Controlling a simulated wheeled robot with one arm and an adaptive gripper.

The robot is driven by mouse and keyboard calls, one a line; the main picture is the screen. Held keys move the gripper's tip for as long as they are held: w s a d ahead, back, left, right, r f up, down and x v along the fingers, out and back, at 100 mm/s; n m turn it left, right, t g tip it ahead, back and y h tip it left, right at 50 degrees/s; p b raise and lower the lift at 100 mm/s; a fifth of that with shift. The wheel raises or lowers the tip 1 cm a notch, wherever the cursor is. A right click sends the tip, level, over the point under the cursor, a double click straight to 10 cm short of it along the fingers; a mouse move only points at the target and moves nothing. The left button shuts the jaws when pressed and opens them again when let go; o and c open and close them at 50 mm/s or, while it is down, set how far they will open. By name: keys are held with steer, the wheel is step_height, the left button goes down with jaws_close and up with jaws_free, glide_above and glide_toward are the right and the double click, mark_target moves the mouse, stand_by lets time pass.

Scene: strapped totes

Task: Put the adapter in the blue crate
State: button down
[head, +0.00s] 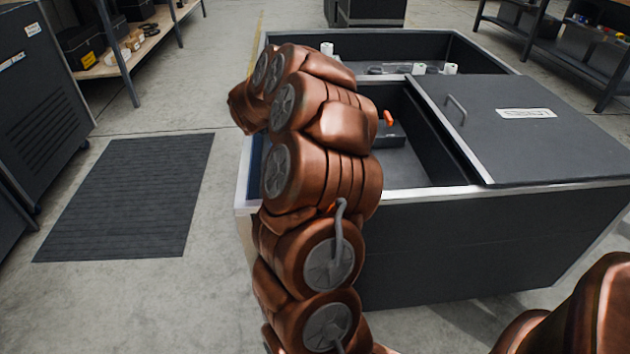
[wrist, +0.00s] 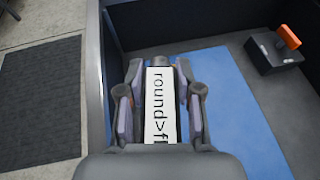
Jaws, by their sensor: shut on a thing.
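In the wrist view my gripper (wrist: 161,95) is shut on the adapter (wrist: 160,115), a white block with black lettering that reads "round>f" and a grey rounded end. The fingers stand on both sides of it. Below is a flat blue area (wrist: 235,105) on the floor of the dark bin; I cannot tell whether it has walls of its own. The adapter appears to be above this blue area, but the height gap is unclear. In the head view my arm hides the gripper and the adapter; only a blue sliver (head: 256,165) shows at the left.
The large grey bin (head: 450,240) has a light rim and a lid (head: 535,130) over its right part. A dark block (wrist: 275,55) with an orange piece (wrist: 289,37) stands right of the blue area. White and dark items stand in the rear compartment. A dark mat (head: 130,198) lies left.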

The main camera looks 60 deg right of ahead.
steer(key=s+d+f+m+g+b, duration=0.2)
steer(key=s+d+f+b, duration=0.5)
steer(key=d, duration=0.3)
steer(key=shift+h, duration=0.3)
steer(key=f+b, duration=0.1)
steer(key=f, duration=0.2)
steer(key=f+b, duration=0.1)
steer(key=f, duration=0.3)
steer(key=f+b, duration=0.1)
steer(key=f, duration=0.3)
steer(key=shift+s+a+b, duration=0.2)
steer(key=shift+s+b, duration=0.05)
steer(key=shift+b, duration=0.05)
steer(key=shift+f, duration=0.3)
steer(key=c, duration=0.8)
jaws_free()
steer(key=shift+r, duration=0.1)
steer(key=shift+o, duration=0.2)
